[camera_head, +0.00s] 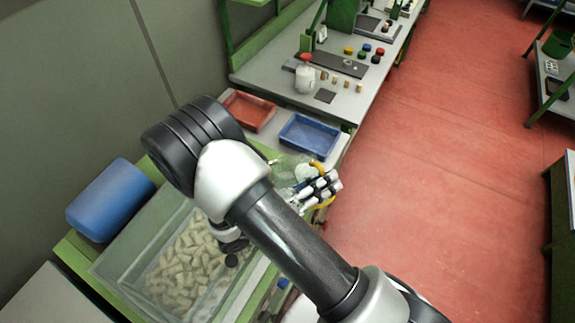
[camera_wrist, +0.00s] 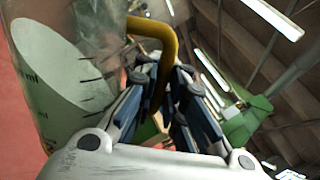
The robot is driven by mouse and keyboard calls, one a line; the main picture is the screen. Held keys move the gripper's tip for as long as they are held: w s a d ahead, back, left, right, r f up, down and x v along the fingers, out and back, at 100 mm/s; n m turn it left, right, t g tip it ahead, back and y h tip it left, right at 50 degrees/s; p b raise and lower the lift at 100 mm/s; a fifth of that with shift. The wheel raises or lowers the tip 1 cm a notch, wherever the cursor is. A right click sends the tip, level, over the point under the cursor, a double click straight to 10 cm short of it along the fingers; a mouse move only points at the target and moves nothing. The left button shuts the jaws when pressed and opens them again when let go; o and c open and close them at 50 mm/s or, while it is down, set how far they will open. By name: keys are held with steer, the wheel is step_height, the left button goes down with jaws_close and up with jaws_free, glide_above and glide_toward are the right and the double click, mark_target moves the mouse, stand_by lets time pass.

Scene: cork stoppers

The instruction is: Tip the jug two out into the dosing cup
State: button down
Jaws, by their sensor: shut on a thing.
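My gripper (camera_head: 322,187) is shut on the yellow handle (camera_wrist: 165,50) of a clear jug (camera_wrist: 60,70). The jug has dark measuring marks on its wall and a pale slanted area showing through it; I cannot tell whether that is liquid. In the head view the jug (camera_head: 284,168) is a faint clear shape left of my gripper, above the bench end, and looks tilted. My arm and gripper hide part of it. I cannot make out the dosing cup for sure; a small whitish thing beside the gripper is too unclear to name.
A red tray (camera_head: 249,110) and a blue tray (camera_head: 309,137) lie beyond the gripper. A clear bin of corks (camera_head: 190,265) and a blue cylinder (camera_head: 110,200) are at the lower left. A white container (camera_head: 304,78) stands on the far bench. Red floor is free at the right.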

mark_target(308, 162)
steer(key=shift+w+a+r+n+t, duration=0.1)
steer(key=shift+r+n+t, duration=0.1)
steer(key=shift+n, duration=0.3)
steer(key=shift+w+a+r+n+t, duration=0.1)
steer(key=shift+n+t, duration=0.1)
steer(key=shift+n, duration=0.3)
steer(key=shift+w+a+n+t+p, duration=0.25)
steer(key=shift+w+n, duration=0.25)
steer(key=shift+n, duration=0.55)
steer(key=shift+w+a+n+t+p, duration=0.15)
steer(key=shift+w+a+n+t, duration=0.2)
steer(key=shift+n, duration=0.7)
stand_by(0.9)
steer(key=shift+w+a+n+t+p, duration=0.25)
steer(key=shift+w+a+n, duration=0.1)
steer(key=shift+w+n, duration=0.3)
steer(key=shift+w+a+n+t+p, duration=0.1)
steer(key=shift+w+a+n+t, duration=0.3)
steer(key=shift+w, duration=0.3)
steer(key=shift+w+a+r+n+p, duration=0.25)
steer(key=shift+w+r+n+p, duration=0.25)
steer(key=shift+n+p, duration=0.35)
